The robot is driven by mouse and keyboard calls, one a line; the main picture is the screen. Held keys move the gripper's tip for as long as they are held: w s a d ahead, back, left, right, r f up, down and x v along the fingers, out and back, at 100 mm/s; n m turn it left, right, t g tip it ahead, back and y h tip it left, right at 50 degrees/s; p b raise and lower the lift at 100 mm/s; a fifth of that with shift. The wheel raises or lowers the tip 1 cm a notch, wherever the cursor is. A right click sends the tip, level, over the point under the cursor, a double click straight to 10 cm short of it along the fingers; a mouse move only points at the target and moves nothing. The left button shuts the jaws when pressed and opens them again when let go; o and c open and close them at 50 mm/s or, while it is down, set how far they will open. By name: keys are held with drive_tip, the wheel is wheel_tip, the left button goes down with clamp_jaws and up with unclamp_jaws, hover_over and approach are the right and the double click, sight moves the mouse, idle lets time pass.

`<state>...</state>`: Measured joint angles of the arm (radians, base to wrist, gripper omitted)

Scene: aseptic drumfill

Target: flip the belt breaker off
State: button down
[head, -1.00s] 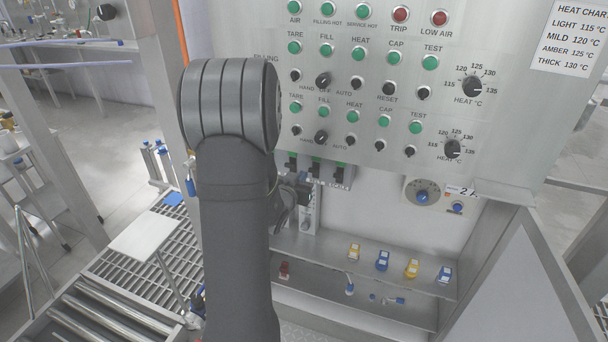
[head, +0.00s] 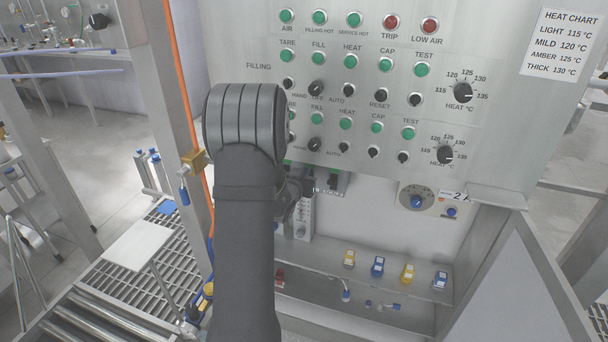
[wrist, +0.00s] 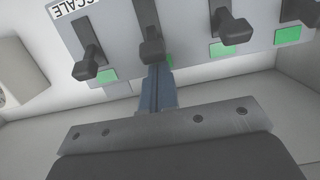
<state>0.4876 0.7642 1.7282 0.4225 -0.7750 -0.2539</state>
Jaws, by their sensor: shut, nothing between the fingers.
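A row of breakers with black toggles shows in the wrist view. From left to right they are a first toggle (wrist: 94,63), a second toggle (wrist: 152,45), a third toggle (wrist: 232,26) and a fourth toggle (wrist: 302,10). Green patches show beside the toggles. The only readable label is SCALE, above the first toggle; I cannot tell which is the belt breaker. My gripper (wrist: 158,76) is shut and empty, its tips right at the second toggle; contact is unclear. In the head view, my arm hides the gripper and most breakers; one breaker (head: 333,181) shows to its right.
The control panel (head: 470,120) with knobs and lamps overhangs the breakers. A dial (head: 416,201) sits to their right. Below, a shelf (head: 325,257) holds small blue and yellow items. An orange cable (head: 183,90) runs down the post left of my arm.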

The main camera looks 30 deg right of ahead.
drive_tip(key=shift+s+a+f+t+h, duration=0.15)
drive_tip(key=shift+s+f+t+h, duration=0.05)
drive_tip(key=shift+f+t+h, duration=0.25)
drive_tip(key=s+a+f+t+h, duration=0.3)
drive_tip(key=s+a+f, duration=0.3)
drive_tip(key=f, duration=0.4)
drive_tip(key=shift+f, duration=0.4)
idle(0.7)
drive_tip(key=shift+t+h, duration=0.25)
